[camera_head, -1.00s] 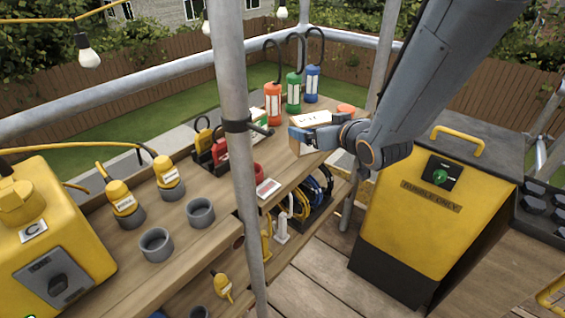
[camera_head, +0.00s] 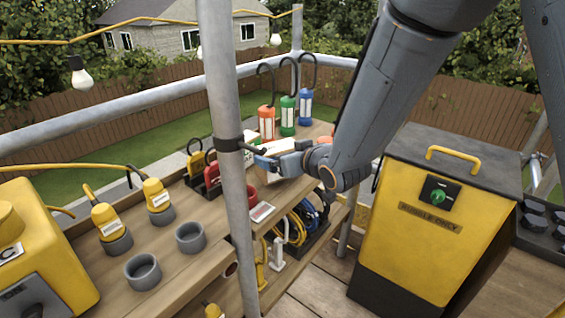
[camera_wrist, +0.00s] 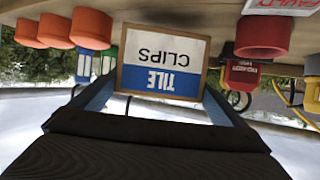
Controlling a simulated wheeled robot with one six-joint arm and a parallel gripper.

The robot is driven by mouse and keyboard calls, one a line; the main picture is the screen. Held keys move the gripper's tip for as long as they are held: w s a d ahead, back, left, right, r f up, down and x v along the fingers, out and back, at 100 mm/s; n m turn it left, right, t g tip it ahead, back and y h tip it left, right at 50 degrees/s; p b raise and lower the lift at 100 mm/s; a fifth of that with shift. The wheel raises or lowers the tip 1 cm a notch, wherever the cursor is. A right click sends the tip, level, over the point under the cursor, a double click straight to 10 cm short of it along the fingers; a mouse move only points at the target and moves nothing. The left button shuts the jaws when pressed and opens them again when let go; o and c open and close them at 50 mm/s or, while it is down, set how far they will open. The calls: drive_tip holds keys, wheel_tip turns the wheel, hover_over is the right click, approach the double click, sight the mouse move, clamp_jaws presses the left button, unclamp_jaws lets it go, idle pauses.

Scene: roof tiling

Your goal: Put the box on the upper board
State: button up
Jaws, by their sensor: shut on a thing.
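My gripper (camera_head: 282,154) is shut on a small box of tile clips. In the wrist view the box (camera_wrist: 163,62) has a white and blue label, upside down, and a brown edge, between my two fingers (camera_wrist: 158,98). The upper wooden board (camera_head: 290,188) lies below my gripper. I cannot tell whether the box touches it.
A grey scaffold pole (camera_head: 225,100) rises in front of the board. Grey cups (camera_head: 143,272) and yellow plugs (camera_head: 157,195) are at left. Coiled cables (camera_head: 305,220) sit on a lower level. A yellow rubble bin (camera_head: 415,250) stands at right.

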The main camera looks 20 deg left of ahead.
drive_tip(key=shift+f, duration=1.1)
drive_tip(key=shift+f, duration=0.15)
drive_tip(key=o, duration=1.2)
drive_tip(key=shift+f, duration=0.1)
drive_tip(key=shift+d+r, duration=0.1)
drive_tip(key=shift+r, duration=0.15)
drive_tip(key=v, duration=1.2)
